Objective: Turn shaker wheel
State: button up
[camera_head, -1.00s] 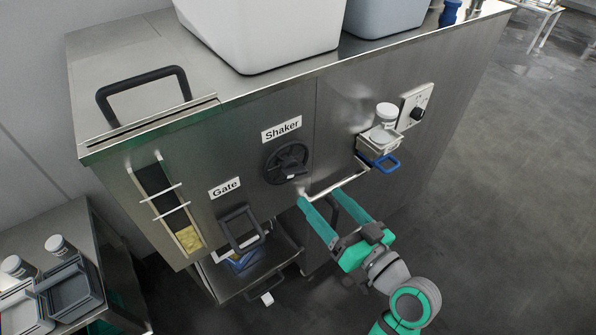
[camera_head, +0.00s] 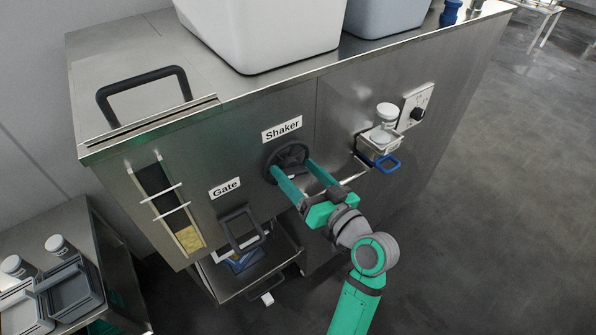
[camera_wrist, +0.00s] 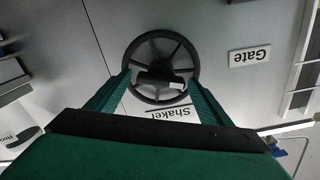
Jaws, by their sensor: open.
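The shaker wheel (camera_head: 291,155) is a black spoked handwheel on the steel front panel, just below the "Shaker" label (camera_head: 282,129). My gripper (camera_head: 292,168) has two green fingers. It is open, with its fingertips at the lower part of the wheel in the head view. In the wrist view the wheel (camera_wrist: 160,52) lies ahead, between and just beyond the fingertips (camera_wrist: 158,82). A black handle bar crosses the wheel's middle there. I cannot tell whether the fingers touch the wheel. The fingers hide part of the lower rim in the head view.
The gate handle (camera_head: 241,228) is left of my gripper, above an open tray (camera_head: 262,275). A steel bar (camera_head: 352,172) sticks out close to my right finger.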

jog(key=shift+c, duration=0.2)
jog(key=c, duration=1)
jog(key=shift+m, duration=0.4)
jog(key=m, duration=0.3)
jog(key=shift+w+d+f+m, duration=0.1)
jog(key=shift+m, duration=0.3)
jog(key=m, duration=0.4)
jog(key=shift+f, duration=0.1)
jog(key=m, duration=0.6)
jog(key=shift+d+f+m, duration=0.1)
jog(key=shift+f+m, duration=0.1)
jog(key=shift+m, duration=0.2)
jog(key=m, duration=0.4)
jog(key=shift+f, duration=0.1)
jog(key=shift+m, duration=1.2)
